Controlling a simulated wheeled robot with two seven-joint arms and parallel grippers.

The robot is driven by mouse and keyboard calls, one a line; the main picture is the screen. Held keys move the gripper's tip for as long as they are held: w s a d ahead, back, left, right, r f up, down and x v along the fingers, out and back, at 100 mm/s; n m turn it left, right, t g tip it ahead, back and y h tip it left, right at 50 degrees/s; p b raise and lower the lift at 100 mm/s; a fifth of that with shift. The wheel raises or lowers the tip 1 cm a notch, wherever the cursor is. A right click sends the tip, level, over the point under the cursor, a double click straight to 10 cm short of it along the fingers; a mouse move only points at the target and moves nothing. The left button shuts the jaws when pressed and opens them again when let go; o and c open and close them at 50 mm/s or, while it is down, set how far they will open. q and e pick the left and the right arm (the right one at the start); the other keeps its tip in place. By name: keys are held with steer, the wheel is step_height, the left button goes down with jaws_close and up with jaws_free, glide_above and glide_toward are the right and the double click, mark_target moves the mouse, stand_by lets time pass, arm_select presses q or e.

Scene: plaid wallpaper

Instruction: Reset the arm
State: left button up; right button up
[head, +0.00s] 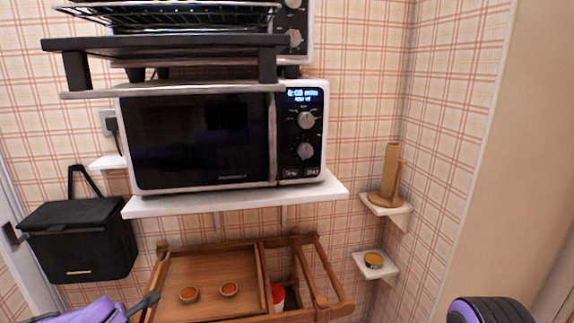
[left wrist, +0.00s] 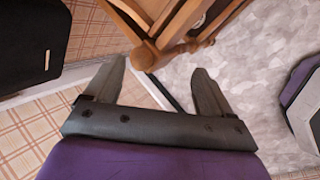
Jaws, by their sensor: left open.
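My left gripper (left wrist: 161,72) is open in the left wrist view, with two grey fingers spread apart and nothing between them. The rounded wooden post end of the cart (left wrist: 150,57) shows beyond the gap between the fingertips; I cannot tell whether they touch. In the head view my purple left arm (head: 98,312) reaches in at the bottom left, beside the wooden cart (head: 165,262). A purple and black part of my right arm (head: 488,310) shows at the bottom right. My right gripper is out of view.
A microwave (head: 200,140) stands on a white wall shelf (head: 235,202), under a black rack (head: 170,43). A black bag (head: 80,240) hangs at left. Grey floor (left wrist: 245,75) is open beside the cart.

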arm_select(q)
steer(key=s+d+f+m+y+p, duration=0.1)
steer(key=s+d+f+m+p, duration=0.4)
steer(key=s+f+m, duration=0.5)
steer(key=s+d+f+m+g+p, duration=0.1)
steer(key=s+m, duration=0.3)
steer(key=s, duration=0.4)
steer(key=s+d+f+m+g, duration=0.1)
steer(key=s+f+m, duration=0.3)
steer(key=s, duration=0.5)
steer(key=shift+d+m+g+p, duration=0.25)
steer(key=shift+m+g+p, duration=0.15)
steer(key=shift+m, duration=0.3)
